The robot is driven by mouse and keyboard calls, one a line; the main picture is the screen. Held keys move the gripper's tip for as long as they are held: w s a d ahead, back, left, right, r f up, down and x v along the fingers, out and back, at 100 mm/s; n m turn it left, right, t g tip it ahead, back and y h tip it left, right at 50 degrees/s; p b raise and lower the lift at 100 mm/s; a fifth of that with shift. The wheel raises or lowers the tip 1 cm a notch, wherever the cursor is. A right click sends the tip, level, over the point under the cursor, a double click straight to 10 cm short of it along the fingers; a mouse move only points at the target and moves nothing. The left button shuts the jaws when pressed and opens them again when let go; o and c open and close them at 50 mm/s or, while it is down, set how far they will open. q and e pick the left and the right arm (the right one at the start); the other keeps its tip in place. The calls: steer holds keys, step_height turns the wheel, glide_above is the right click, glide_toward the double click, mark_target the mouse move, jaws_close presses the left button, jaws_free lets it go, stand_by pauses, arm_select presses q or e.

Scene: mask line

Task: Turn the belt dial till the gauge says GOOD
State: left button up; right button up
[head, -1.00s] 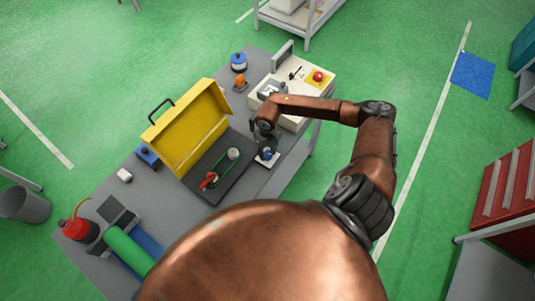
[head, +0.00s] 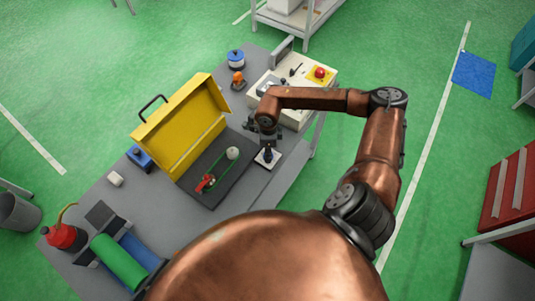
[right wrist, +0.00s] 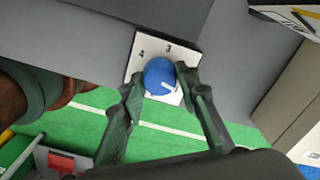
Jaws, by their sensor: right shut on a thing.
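The blue belt dial (right wrist: 160,76) sits on a white plate (right wrist: 136,62) in the right wrist view, with the numbers 3 and 4 showing and a white pointer mark on the dial. In the head view the plate (head: 276,161) lies on the grey bench, right of the dark belt bed. My right gripper (right wrist: 157,80) is shut on the dial, one finger on each side; in the head view it (head: 266,143) comes down on the dial from above and mostly hides it. No gauge reading is legible. My left gripper is not in view.
A yellow hinged cover (head: 186,128) stands open beside the belt bed (head: 228,180). A cream console (head: 308,86) with a red button (head: 319,72) is behind my right gripper. A green roll (head: 118,262) and a red bottle (head: 64,236) are at the near left.

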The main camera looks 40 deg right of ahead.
steer(key=n+b, duration=0.4)
steer(key=n, duration=0.2)
steer(key=shift+w+f, duration=0.1)
steer(key=n+b, duration=0.2)
steer(key=n, duration=0.2)
steer(key=n+b, duration=0.2)
steer(key=n, duration=0.1)
steer(key=shift+n, duration=0.4)
steer(key=n+b, duration=0.2)
steer(key=n, duration=0.2)
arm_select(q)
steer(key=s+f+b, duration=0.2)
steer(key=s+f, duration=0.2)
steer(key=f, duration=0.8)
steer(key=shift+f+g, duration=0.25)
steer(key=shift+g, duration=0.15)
arm_select(e)
steer(key=n, duration=0.5)
steer(key=shift+r, duration=0.2)
steer(key=o, duration=1.2)
steer(key=shift+f, duration=0.1)
